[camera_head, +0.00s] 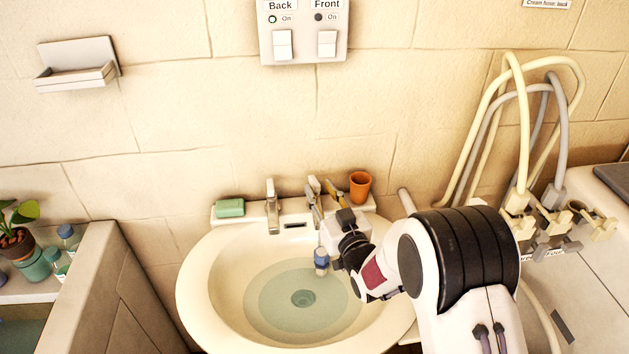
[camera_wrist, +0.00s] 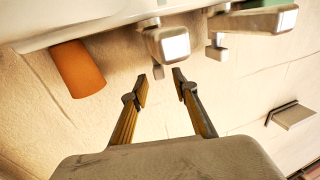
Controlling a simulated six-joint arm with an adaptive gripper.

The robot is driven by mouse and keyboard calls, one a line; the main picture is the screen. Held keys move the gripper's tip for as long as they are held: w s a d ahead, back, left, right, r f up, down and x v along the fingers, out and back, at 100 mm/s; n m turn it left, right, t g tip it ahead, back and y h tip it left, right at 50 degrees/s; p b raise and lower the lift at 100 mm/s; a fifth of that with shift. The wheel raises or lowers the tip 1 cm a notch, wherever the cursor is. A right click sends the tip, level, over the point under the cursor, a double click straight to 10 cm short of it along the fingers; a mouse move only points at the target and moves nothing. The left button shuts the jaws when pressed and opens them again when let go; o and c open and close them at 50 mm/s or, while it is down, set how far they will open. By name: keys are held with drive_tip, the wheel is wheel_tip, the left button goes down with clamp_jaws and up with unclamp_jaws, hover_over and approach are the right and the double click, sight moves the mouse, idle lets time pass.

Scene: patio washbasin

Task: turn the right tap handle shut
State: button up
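The right tap (camera_head: 314,187) stands on the basin's back ledge and is partly hidden by my gripper in the head view. In the wrist view the grey right tap (camera_wrist: 166,44) lies just beyond my fingertips. Its small handle (camera_wrist: 158,72) appears in line with the gap between them; I cannot tell whether a finger touches it. My gripper (camera_wrist: 160,83) is open, its two fingers apart with nothing held. In the head view my gripper (camera_head: 325,194) reaches over the basin's back rim at the right tap.
An orange cup (camera_head: 360,185) stands close right of the right tap. The left tap (camera_head: 272,207) and green soap (camera_head: 230,208) are to its left. The washbasin (camera_head: 197,290) holds shallow greenish water (camera_head: 280,310). Hoses (camera_head: 525,120) hang at the right.

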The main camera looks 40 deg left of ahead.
sight(318, 187)
drive_tip(key=shift+x, duration=2.35)
clamp_jaws()
